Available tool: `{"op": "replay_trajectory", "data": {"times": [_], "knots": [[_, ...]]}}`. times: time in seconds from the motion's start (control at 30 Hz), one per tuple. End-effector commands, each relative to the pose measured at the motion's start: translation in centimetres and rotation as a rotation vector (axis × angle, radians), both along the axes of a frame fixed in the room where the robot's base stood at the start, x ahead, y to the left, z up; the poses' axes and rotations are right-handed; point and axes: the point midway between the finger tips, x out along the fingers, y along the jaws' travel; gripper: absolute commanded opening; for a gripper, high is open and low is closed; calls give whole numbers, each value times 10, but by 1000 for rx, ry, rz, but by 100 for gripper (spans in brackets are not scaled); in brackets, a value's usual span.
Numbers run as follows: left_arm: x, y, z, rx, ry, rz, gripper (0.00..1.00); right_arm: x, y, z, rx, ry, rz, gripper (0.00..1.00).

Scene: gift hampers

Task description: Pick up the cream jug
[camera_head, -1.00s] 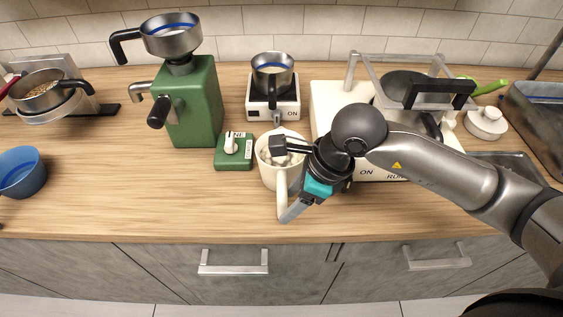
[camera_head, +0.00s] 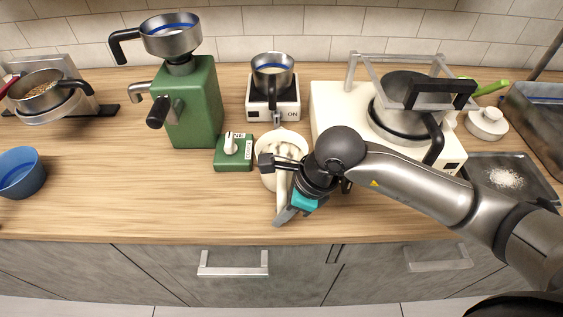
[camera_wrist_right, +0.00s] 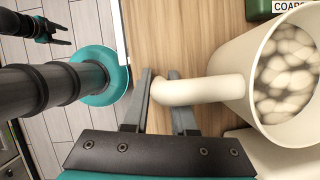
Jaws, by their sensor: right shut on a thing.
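The cream jug (camera_head: 268,181) stands on the wooden counter near its front, with whitish lumps inside. In the right wrist view the jug (camera_wrist_right: 236,58) lies at the right, with its thick handle reaching left between my fingers. My right gripper (camera_head: 279,190) is shut on that handle; in the wrist view its fingers (camera_wrist_right: 162,84) lie on either side of it. Part of the jug is hidden by my gripper in the head view. My left gripper (camera_wrist_right: 48,30) shows small at the upper left of the wrist view, over the floor, with its fingers apart and empty.
Behind are a small scale with a pan (camera_head: 273,112) and a green grinder (camera_head: 196,110). A white appliance (camera_head: 335,105) is at the right.

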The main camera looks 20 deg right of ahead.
Motion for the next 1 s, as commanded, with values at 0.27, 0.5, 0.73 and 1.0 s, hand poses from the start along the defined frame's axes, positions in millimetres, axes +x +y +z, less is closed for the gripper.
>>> {"op": "replay_trajectory", "data": {"times": [0.27,0.5,0.73,1.0], "knots": [[-1,0,0,1,3,1,60,0,0,0,0,-1,0,0],[-2,0,0,0,3,2,60,0,0,0,0,-1,0,0],[-2,0,0,0,3,2,60,0,0,0,0,-1,0,0],[-2,0,0,0,3,2,60,0,0,0,0,-1,0,0]]}}
